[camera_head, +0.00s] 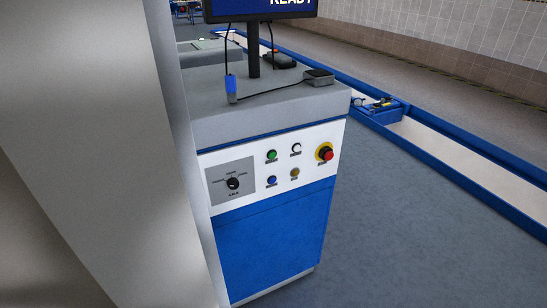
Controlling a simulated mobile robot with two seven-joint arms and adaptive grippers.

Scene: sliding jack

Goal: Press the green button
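The green button (271,155) is a small round button at the upper left of a group of buttons on the white front panel (317,138) of a blue and grey control cabinet (275,235). A white button (296,149) is to its right, a blue button (271,180) below it, and a yellow button (294,173) below and to the right. Neither of my grippers is in view.
A red emergency stop (326,154) is at the panel's right and a black rotary knob (233,183) at its left. A large grey surface (95,130) fills the left side. A monitor (260,8) stands on the cabinet. Blue-edged rails (450,165) run along the right; the floor between is clear.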

